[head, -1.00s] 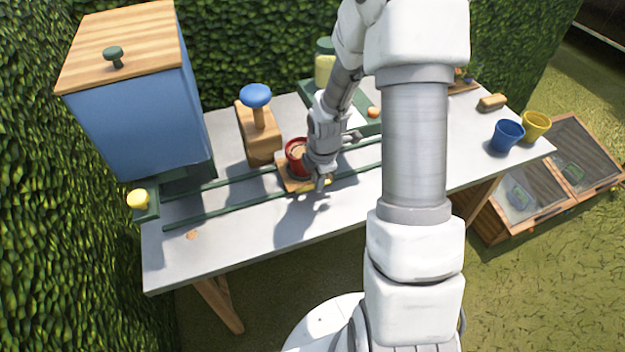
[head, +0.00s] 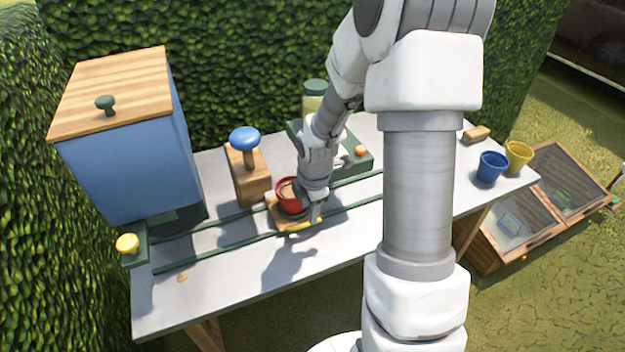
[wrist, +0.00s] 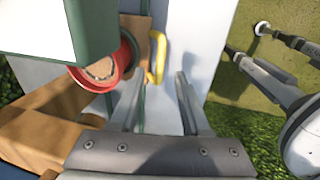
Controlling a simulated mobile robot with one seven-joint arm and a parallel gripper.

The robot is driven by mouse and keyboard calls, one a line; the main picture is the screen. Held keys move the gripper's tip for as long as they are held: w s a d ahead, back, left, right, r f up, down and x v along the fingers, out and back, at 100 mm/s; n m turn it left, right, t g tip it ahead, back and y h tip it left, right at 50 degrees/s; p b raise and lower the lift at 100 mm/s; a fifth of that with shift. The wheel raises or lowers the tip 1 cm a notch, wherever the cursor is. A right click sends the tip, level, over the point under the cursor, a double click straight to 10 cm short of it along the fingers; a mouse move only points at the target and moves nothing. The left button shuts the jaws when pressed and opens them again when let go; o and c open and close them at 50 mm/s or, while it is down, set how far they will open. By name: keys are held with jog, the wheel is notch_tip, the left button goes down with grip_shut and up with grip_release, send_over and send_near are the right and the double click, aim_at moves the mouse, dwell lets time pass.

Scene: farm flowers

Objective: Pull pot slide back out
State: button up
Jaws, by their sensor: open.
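The pot slide (head: 279,221) is a wooden board on two green rails on the grey table. A red pot (head: 281,199) with brown filling sits on it. A yellow handle (head: 300,226) is on the slide's front edge. My gripper (head: 316,217) is over the front right of the slide, partly hiding the pot and handle in the head view. In the wrist view my gripper (wrist: 160,88) is open and empty. The yellow handle (wrist: 159,58) shows ahead of the fingertips, in line with the gap between them. The red pot (wrist: 124,59) is to its left.
A blue bin (head: 130,150) with a wooden lid stands at the left rail end, near a yellow knob (head: 127,243). A wooden block with a blue knob (head: 245,138) stands behind the rails. Blue (head: 490,168) and yellow (head: 518,155) cups stand at right.

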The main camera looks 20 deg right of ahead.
notch_tip(320, 180, up, 12)
jog(key=s+p, duration=0.2)
jog(key=shift+s, duration=0.2)
